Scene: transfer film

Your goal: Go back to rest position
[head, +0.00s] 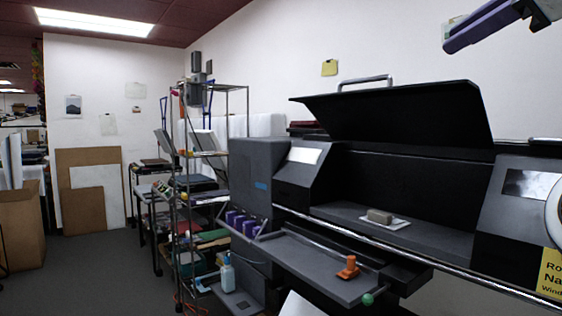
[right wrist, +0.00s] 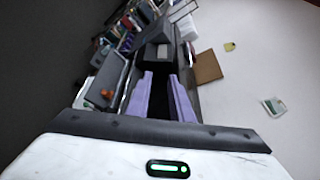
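My right gripper (head: 452,42) is in the upper right corner of the head view, high in front of the white wall and above the raised lid of the black machine. In the right wrist view its two purple fingers (right wrist: 160,76) stand apart with a clear gap and nothing between them, so it is open and empty. My left gripper is not in either view.
The large dark machine (head: 400,168) has its lid (head: 400,115) raised. A small block on a white sheet (head: 385,219) lies inside. An orange object (head: 348,267) sits on the pulled-out tray (head: 310,268). A cluttered wire rack (head: 210,155) stands left; the floor (head: 95,275) beyond is clear.

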